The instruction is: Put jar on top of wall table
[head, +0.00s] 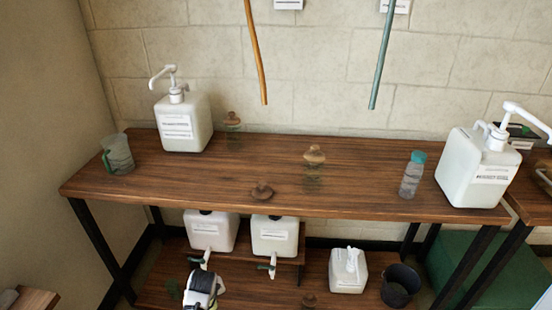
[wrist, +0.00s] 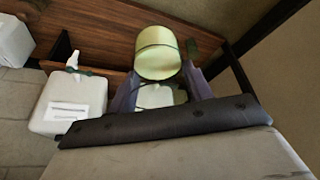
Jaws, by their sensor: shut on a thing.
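The wall table (head: 215,180) is a long brown wooden table against the stone wall. My gripper (wrist: 162,88) is shut on a jar (wrist: 157,55), which shows as a pale yellow-green cylinder between the fingers in the wrist view. In the head view, my gripper (head: 203,285) is low, in front of the lower shelf and below the tabletop. Other clear jars with brown lids stand on the table: one at the back (head: 233,119) and one near the middle (head: 314,157). A brown lid (head: 262,191) shows near the front edge; its body is hard to see.
White pump bottles stand at the table's left (head: 184,122) and right (head: 478,166). A clear cup (head: 117,154) and a teal-capped bottle (head: 411,176) are also on top. Below are white containers (head: 274,236) and a dark bucket (head: 399,286). The left-centre tabletop has free room.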

